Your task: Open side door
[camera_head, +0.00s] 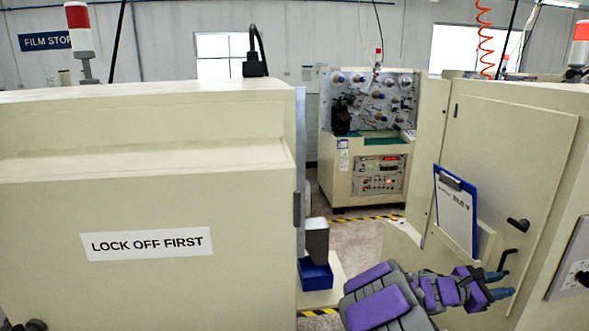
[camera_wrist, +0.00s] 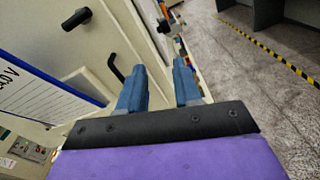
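The side door appears to be the tall beige panel (camera_head: 508,140) on the right-hand machine. It looks flush with the machine body, but I cannot tell whether it is latched. A black knob-like lever (camera_head: 518,224) sits on its lower part, with a thin black pull handle (camera_head: 507,257) just below. My gripper (camera_head: 498,284) is low in front of the door, near the pull handle. In the wrist view the two blue fingers (camera_wrist: 159,85) are apart with nothing between them. The pull handle (camera_wrist: 115,68) shows left of the left finger, and the lever (camera_wrist: 77,18) is farther up-left.
A clipboard (camera_head: 456,210) hangs in a holder on the right machine, left of the handles. A blue bin (camera_head: 315,275) stands between. A winding machine (camera_head: 340,185) is behind. Grey floor (camera_wrist: 248,70) is clear right of my gripper.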

